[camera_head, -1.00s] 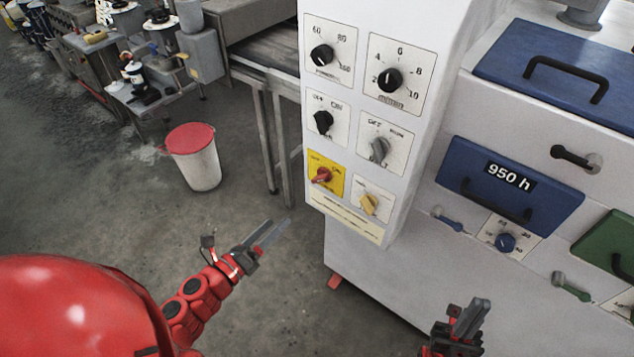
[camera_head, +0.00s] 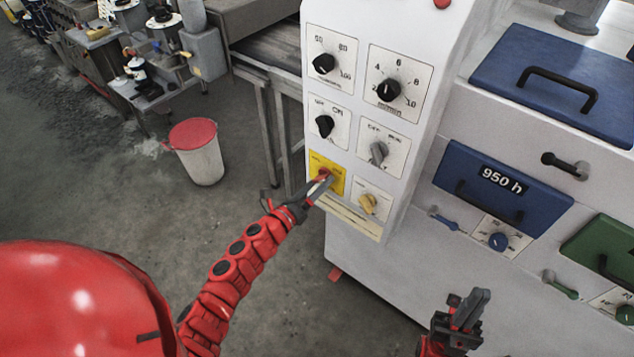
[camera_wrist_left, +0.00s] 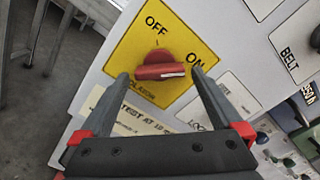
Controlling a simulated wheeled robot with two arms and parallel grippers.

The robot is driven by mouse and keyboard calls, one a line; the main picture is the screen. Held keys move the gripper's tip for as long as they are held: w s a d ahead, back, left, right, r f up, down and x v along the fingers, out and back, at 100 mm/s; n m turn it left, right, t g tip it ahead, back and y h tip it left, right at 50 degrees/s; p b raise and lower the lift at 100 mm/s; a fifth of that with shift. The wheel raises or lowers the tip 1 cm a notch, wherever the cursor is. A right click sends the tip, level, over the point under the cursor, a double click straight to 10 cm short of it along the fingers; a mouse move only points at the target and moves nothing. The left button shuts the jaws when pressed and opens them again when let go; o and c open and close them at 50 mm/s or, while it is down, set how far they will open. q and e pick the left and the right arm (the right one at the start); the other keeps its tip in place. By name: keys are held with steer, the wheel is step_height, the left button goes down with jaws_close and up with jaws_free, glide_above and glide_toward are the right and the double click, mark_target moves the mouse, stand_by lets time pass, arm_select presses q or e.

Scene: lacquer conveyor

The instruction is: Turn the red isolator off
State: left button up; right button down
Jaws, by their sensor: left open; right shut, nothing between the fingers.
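The red isolator (camera_wrist_left: 160,66) is a red knob on a yellow plate (camera_wrist_left: 125,58) marked OFF and ON. In the left wrist view its bar lies nearly level, with a pale mark on its right part, toward the ON side. In the head view the isolator (camera_head: 325,173) is partly hidden by my left gripper (camera_head: 322,185). My left gripper is open, its fingertips on either side of the knob (camera_wrist_left: 160,75); I cannot tell whether they touch it. My right gripper (camera_head: 474,306) is shut and empty, low in front of the machine.
A yellow knob (camera_head: 368,203) sits right of the isolator, and a grey selector (camera_head: 378,152) and black selector (camera_head: 324,125) sit above. A blue drawer (camera_head: 500,189) is further right. A white bin with a red lid (camera_head: 193,133) stands on the floor at left.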

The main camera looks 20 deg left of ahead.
arm_select(q)
steer(key=shift+w+d, duration=0.1)
steer(key=shift+w, duration=0.05)
steer(key=c, duration=1.2)
steer(key=n, duration=1.6)
steer(key=shift+r+n, duration=0.3)
steer(key=shift+n, duration=0.1)
steer(key=shift+c, duration=0.2)
steer(key=shift+n+p, duration=0.3)
steer(key=shift+n, duration=1.3)
steer(key=shift+f, duration=0.15)
